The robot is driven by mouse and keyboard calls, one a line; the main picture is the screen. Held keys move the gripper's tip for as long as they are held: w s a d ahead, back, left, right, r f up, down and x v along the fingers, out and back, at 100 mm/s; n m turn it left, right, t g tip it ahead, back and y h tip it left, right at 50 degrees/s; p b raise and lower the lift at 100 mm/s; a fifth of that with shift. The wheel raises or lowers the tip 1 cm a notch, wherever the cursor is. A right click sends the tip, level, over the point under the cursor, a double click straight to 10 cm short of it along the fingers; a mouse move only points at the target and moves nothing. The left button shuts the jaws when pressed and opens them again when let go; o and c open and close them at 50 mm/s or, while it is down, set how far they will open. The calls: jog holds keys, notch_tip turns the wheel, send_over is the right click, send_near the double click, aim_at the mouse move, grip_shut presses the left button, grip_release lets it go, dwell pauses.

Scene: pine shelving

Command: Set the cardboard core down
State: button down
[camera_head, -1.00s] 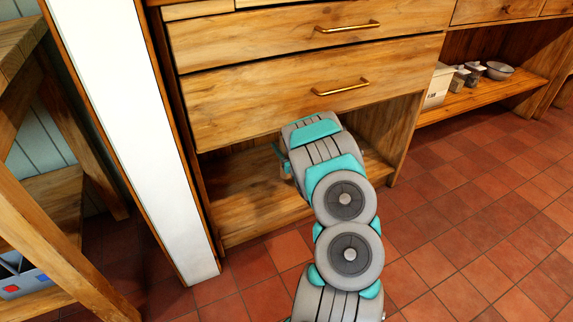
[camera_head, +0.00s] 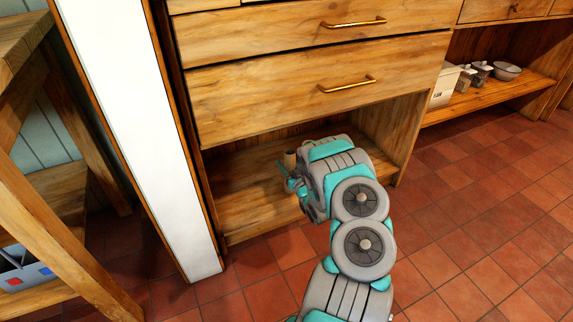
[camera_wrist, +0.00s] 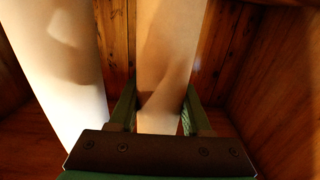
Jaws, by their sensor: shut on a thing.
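The cardboard core (camera_wrist: 168,45) is a tan tube, upright between the two green fingers of my gripper (camera_wrist: 160,112) in the wrist view. My gripper is shut on it.
A pale, rounded upright thing (camera_wrist: 55,65) stands close to the left of the core in the wrist view. Drawers (camera_head: 320,85) overhang the bay. A white post (camera_head: 140,130) borders it on the left. The bay's right side panel (camera_head: 395,135) is near my arm.

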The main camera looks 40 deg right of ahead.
jog(key=shift+f, duration=0.25)
jog(key=shift+c, duration=1.7)
grip_release()
jog(key=shift+r, duration=0.15)
